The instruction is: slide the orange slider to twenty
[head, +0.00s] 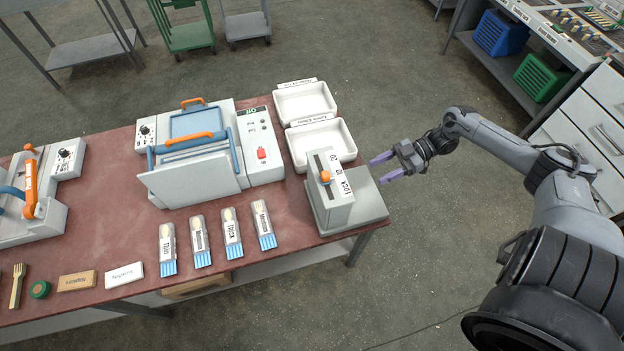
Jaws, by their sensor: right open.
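The orange slider (325,177) sits in a dark slot on the face of a grey-white box (336,205) at the right end of the table. Printed marks run beside the slot: 20 toward the far end, 10 in the middle and LOCK nearer. The slider stands roughly between the 10 and LOCK marks; its exact setting is hard to read. My right gripper (382,168) is open and empty, with purple fingers pointing left. It is just right of the box, apart from the slider. My left gripper is not in view.
Two white trays (351,156) stand behind the box. Several labelled packets (232,244) lie along the front. The table's right edge (366,230) is close to the box; open floor lies beyond.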

